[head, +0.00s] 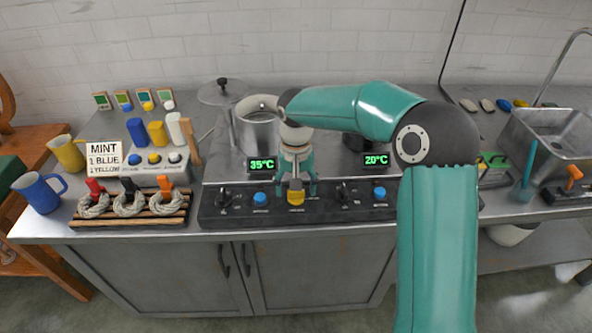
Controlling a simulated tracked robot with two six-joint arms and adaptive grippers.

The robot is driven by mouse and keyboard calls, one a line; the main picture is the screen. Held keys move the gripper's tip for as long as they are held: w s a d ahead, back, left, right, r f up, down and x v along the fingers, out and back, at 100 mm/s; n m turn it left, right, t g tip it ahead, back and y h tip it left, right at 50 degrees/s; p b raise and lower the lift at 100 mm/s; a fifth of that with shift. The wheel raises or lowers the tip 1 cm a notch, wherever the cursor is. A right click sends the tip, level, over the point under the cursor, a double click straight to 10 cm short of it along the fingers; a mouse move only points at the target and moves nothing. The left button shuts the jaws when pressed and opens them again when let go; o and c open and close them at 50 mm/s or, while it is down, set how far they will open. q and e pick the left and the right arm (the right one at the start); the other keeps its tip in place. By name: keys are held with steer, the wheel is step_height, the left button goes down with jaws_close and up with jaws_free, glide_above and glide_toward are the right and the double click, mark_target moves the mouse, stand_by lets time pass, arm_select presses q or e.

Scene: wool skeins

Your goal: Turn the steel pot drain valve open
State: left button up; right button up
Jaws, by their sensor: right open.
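The steel pot (258,130) stands on the counter behind the black control panel, partly covered by my right arm. My right gripper (296,188) is open in front of the pot and points down at the panel. A yellow knob (296,197) shows between its fingertips, with no visible grip on it. I cannot tell whether this knob is the drain valve, and no other valve is clear on the pot. My left gripper is not in view.
Panel knobs and blue buttons (260,199) flank the gripper. A 35°C display (262,164) and a 20°C display (376,161) stand behind. A wooden rack (130,212) with wool skeins is at left, a sink (550,145) at right.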

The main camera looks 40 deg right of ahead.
step_height(320, 180, up, 11)
steer(key=shift+r, duration=0.15)
stand_by(0.7)
